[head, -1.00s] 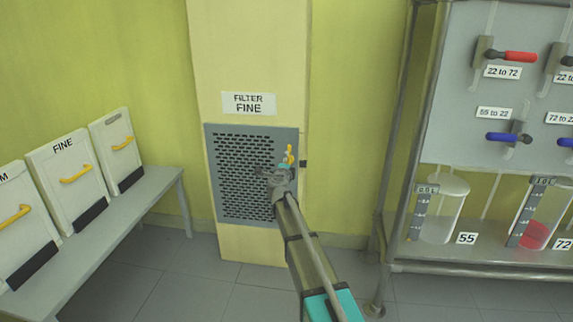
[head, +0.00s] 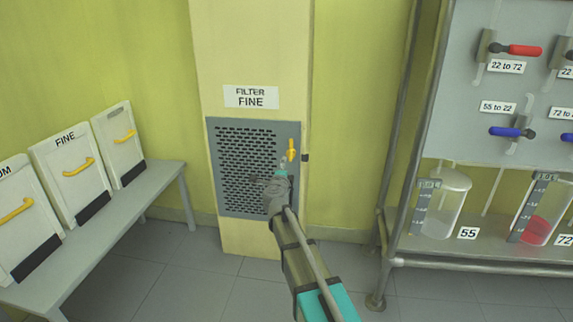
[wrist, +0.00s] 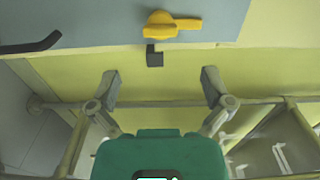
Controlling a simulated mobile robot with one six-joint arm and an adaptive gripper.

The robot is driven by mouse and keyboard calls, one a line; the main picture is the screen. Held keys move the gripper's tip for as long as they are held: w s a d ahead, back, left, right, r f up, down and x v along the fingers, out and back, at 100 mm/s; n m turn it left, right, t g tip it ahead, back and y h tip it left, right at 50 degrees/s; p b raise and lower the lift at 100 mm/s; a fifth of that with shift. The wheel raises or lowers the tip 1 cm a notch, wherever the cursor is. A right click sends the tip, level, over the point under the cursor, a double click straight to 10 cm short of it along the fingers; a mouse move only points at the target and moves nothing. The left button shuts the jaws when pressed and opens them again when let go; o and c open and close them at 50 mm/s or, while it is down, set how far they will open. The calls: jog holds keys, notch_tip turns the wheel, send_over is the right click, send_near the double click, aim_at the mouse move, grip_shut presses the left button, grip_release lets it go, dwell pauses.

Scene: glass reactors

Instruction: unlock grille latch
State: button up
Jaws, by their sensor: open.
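The grille (head: 245,160) is a grey perforated panel set in the cream column under a "FILTER FINE" label. Its yellow latch (head: 291,149) sits at the panel's upper right and stands roughly upright in the head view. In the wrist view the latch (wrist: 170,24) is at the top centre, its handle lying parallel to the panel's edge, with a dark catch (wrist: 154,56) beside it. My gripper (head: 268,185) is in front of the panel, below the latch in the head view. In the wrist view my gripper (wrist: 162,83) is open, with nothing between its fingers and the latch beyond the fingertips.
A grey bench (head: 150,190) at left holds several white filter panels with yellow handles, one marked FINE (head: 68,165). At right a pipe-framed rack (head: 400,170) carries red and blue valve handles and glass vessels. The floor between is clear.

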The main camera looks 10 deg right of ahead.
jog(key=shift+v, duration=1.4)
jog(key=s+a+f+n+g+y+p, duration=0.15)
jog(key=s+a+n+g+y, duration=0.3)
jog(key=n, duration=0.45)
jog(key=s+a+f+n+g+y+p, duration=0.1)
jog(key=s+a+n+y+p, duration=0.25)
jog(key=s+n+y, duration=0.35)
jog(key=s+d+f+n+g+h+p, duration=0.25)
jog(key=s+d+g, duration=0.35)
jog(key=s, duration=0.5)
jog(key=s+d+f+n+g+h+p, duration=0.2)
jog(key=s+d+f+n+g+h, duration=0.3)
jog(key=s, duration=0.6)
notch_tip(320, 180, up, 38)
jog(key=d+m+y+p, duration=0.1)
jog(key=m+p, duration=0.1)
jog(key=p, duration=3.4)
jog(key=shift+f+g+y+p, duration=0.25)
jog(key=shift+g+y+p, duration=0.05)
jog(key=shift+g, duration=0.05)
